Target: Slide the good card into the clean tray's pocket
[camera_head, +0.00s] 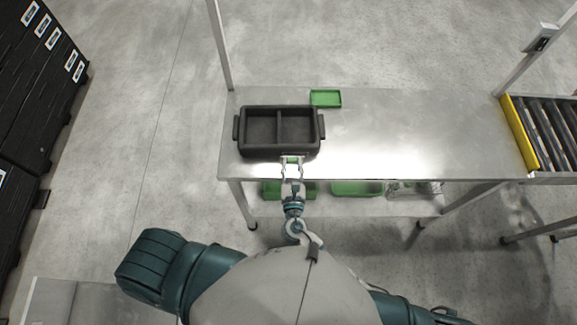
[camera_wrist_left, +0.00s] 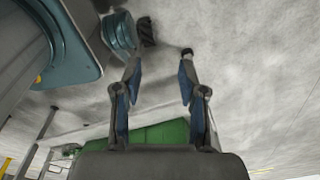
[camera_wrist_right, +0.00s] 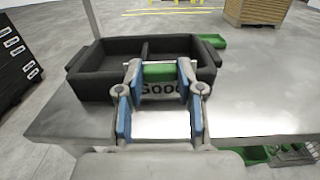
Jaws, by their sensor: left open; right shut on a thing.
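The dark grey tray (camera_head: 243,150) with two compartments stands at the left end of the metal table; it also shows in the right wrist view (camera_wrist_right: 95,88). My right gripper (camera_head: 292,165) is shut on the white card (camera_wrist_right: 160,126) with a green band and the word "GOOD". The card is at the tray's front wall; I cannot tell whether its edge is in a pocket. The pocket itself is not clearly seen. My left gripper (camera_wrist_left: 160,62) is open and empty in the left wrist view, over the floor, away from the table.
A small green tray (camera_head: 325,98) lies behind the dark tray on the table (camera_head: 400,130). The table's right part is clear. Green bins (camera_head: 357,188) sit on the shelf below. A roller conveyor (camera_head: 547,130) adjoins at right. Black cabinets (camera_head: 30,100) stand at left.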

